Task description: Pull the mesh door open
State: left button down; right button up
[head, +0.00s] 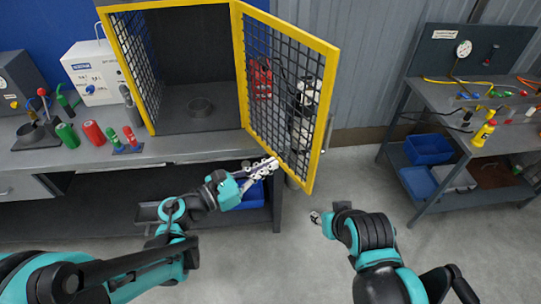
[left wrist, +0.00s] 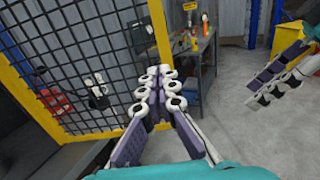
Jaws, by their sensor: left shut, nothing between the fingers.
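The mesh door (head: 325,115), a yellow frame with black wire mesh, stands swung out from the right side of the yellow-framed cage (head: 170,6). The cage's dark inside shows through the open front. In the left wrist view the door (left wrist: 158,30) fills the left part. My left gripper (head: 272,163) is shut and empty at the door's lower part, by its bottom edge. Its fingertips (left wrist: 156,78) lie together close to the yellow post; I cannot tell whether they touch it. My right gripper (head: 316,217) hangs lower right, apart from the door; its fingers (left wrist: 278,72) are hard to read.
The cage stands on a grey bench (head: 180,148) with red and green cylinders and a white box (head: 92,72). A second workbench (head: 470,150) with tools and blue bins (head: 428,150) stands at the right. Grey floor between the benches is clear.

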aim_at(314, 141)
pick_arm(q)
jog(key=b+x, duration=0.2)
jog(key=x, duration=1)
jog(key=shift+a, duration=0.1)
jog(key=shift+w+d, duration=0.15)
jog(key=shift+d, duration=0.1)
pick_arm(e)
notch_tip(314, 141, down, 2)
jog(key=shift+f, duration=0.25)
